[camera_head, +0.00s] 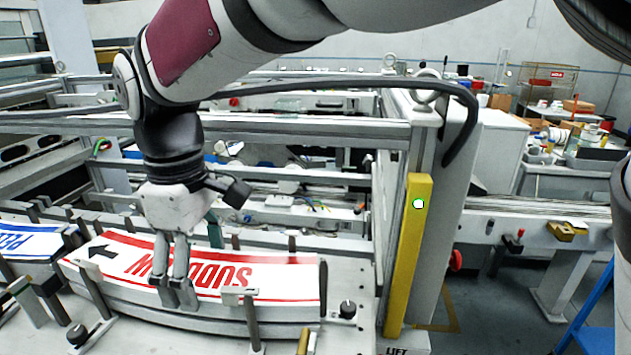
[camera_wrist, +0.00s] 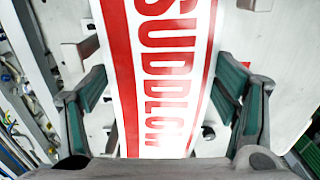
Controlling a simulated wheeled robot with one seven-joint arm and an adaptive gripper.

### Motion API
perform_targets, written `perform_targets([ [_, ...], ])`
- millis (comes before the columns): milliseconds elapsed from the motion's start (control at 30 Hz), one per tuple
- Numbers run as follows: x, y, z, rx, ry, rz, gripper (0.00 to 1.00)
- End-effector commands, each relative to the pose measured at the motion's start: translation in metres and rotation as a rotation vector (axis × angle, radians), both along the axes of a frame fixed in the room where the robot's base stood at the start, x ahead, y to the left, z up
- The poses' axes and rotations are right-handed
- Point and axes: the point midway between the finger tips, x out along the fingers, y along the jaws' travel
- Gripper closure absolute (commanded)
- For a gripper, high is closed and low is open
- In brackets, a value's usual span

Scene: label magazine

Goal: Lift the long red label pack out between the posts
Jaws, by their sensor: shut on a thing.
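The long red label pack (camera_head: 265,280), white with red bands and red lettering, lies between the upright posts (camera_head: 92,290) of the magazine in the head view. A front post (camera_head: 251,318) stands at its near side. My gripper (camera_head: 173,292) points down over the middle of the pack, hiding part of the lettering. In the wrist view the pack (camera_wrist: 165,75) runs lengthwise between the two green-padded fingers of my gripper (camera_wrist: 165,95), one at each long side. My gripper is shut on the pack. I cannot tell whether the pack is raised from its seat.
A blue-lettered pack (camera_head: 35,240) lies close by on the left. A yellow upright bar (camera_head: 408,255) and a grey frame column stand to the right. Metal rails (camera_head: 290,130) cross behind the magazine. A round black knob (camera_head: 347,309) sits near the pack's right end.

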Motion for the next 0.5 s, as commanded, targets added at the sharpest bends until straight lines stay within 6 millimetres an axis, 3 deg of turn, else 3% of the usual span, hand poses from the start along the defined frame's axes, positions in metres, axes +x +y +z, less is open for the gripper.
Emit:
perform_targets([
  [500, 0.000, 0.000, 0.024, 0.002, -0.001, -0.001, 0.72],
])
